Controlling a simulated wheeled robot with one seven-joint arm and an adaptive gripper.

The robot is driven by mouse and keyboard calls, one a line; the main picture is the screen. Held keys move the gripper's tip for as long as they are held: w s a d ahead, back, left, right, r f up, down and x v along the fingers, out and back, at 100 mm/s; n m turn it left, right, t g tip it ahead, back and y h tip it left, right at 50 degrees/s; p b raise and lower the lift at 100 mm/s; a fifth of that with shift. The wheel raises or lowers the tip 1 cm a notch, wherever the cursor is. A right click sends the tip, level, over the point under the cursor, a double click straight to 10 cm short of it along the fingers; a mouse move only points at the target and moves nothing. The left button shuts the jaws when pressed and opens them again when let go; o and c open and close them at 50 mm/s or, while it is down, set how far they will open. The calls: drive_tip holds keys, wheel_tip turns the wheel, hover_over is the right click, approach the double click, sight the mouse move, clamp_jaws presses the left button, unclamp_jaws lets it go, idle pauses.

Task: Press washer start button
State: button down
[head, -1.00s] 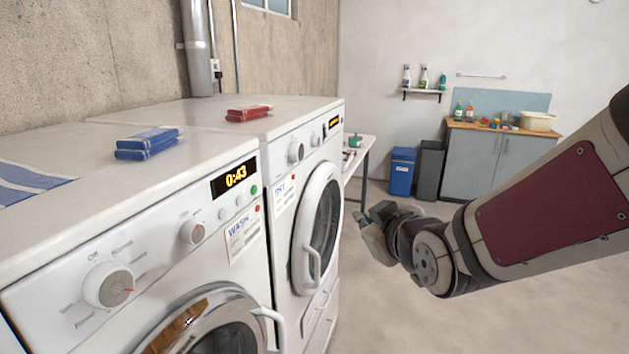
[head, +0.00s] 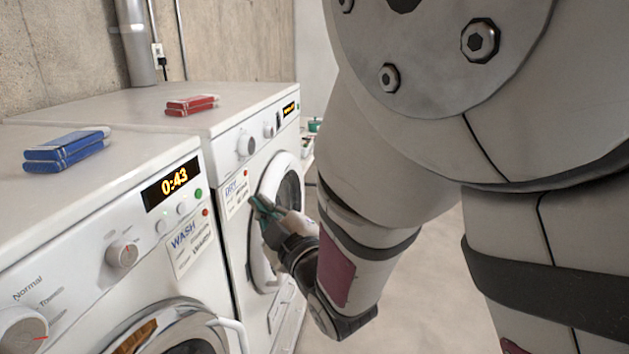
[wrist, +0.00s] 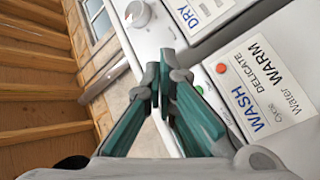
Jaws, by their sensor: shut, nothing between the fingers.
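The white washer (head: 90,220) stands at the front left in the head view, with a WASH label (head: 190,246) and an amber 0:43 display. A small green button (head: 198,193) sits on its panel right of the display, with a red light (head: 205,212) below it. In the wrist view the green button (wrist: 199,89) shows just right of the teal fingers, with the red light (wrist: 221,68) farther right. My gripper (head: 262,205) is shut and empty, in front of the dryer and right of the washer's panel in the head view. It appears apart from the button.
The white dryer (head: 245,146) stands beyond the washer, with its DRY label and round door behind my gripper. Blue boxes (head: 66,152) lie on the washer and red boxes (head: 192,104) on the dryer. Open floor lies to the right.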

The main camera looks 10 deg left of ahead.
sight(199, 194)
drive_tip(key=shift+a, duration=0.1)
drive_tip(key=a, duration=0.8)
drive_tip(key=shift+w+a, duration=0.3)
drive_tip(key=shift+w, duration=0.05)
drive_tip(key=shift+a, duration=0.15)
idle(1.2)
drive_tip(key=shift+a, duration=0.25)
